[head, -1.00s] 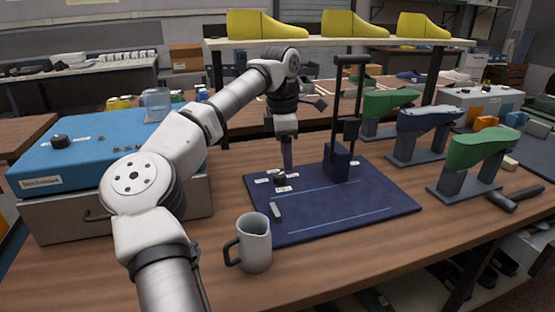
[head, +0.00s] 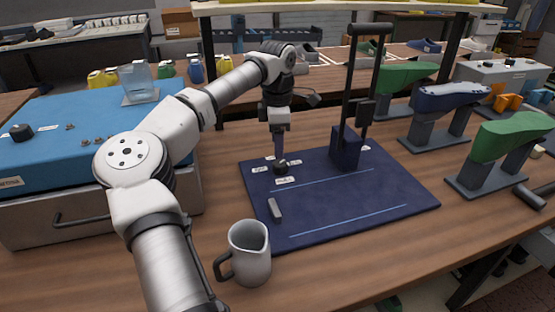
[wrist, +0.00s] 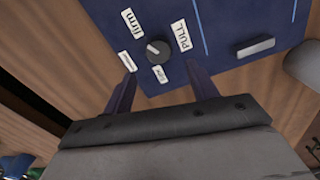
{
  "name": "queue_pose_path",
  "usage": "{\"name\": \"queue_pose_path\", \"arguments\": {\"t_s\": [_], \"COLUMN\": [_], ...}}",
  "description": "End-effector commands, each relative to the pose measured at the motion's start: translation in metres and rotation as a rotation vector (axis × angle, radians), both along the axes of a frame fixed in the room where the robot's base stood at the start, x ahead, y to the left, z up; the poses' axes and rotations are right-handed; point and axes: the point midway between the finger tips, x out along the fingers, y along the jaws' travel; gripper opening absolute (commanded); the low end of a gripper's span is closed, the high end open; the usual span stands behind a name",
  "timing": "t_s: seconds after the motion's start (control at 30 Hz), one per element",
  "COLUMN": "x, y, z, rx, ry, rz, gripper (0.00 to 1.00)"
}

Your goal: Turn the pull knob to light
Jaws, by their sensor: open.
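The pull knob (head: 281,167) is a small dark round knob on the left back part of the dark blue board (head: 345,205). In the wrist view the knob (wrist: 158,49) has a pale mark on top. Around it are white labels: "firm" (wrist: 131,22), "PULL" (wrist: 181,36), one that seems to read "light" (wrist: 161,73), and one too small to read (wrist: 126,61). My gripper (head: 279,157) points down just above the knob. In the wrist view its two fingers (wrist: 163,82) are apart, with nothing between them. Contact with the knob cannot be seen.
A dark upright lever press (head: 346,150) stands on the board right of the knob. A grey bar (head: 275,209) lies near the board's left edge. A grey mug (head: 250,255) stands in front. Green and blue shoe lasts (head: 452,96) stand to the right, a blue-topped box (head: 70,130) left.

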Motion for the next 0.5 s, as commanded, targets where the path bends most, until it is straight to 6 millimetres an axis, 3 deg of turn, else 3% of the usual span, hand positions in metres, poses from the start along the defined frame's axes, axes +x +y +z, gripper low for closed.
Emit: {"name": "queue_pose_path", "arguments": {"t_s": [0.2,0.5], "x": [-0.001,0.000], "y": [0.000,0.000], "z": [-0.041,-0.064], "rx": [-0.001,0.000], "ry": [0.001,-0.001], "rz": [0.000,0.000], "gripper": [0.58,0.58]}}
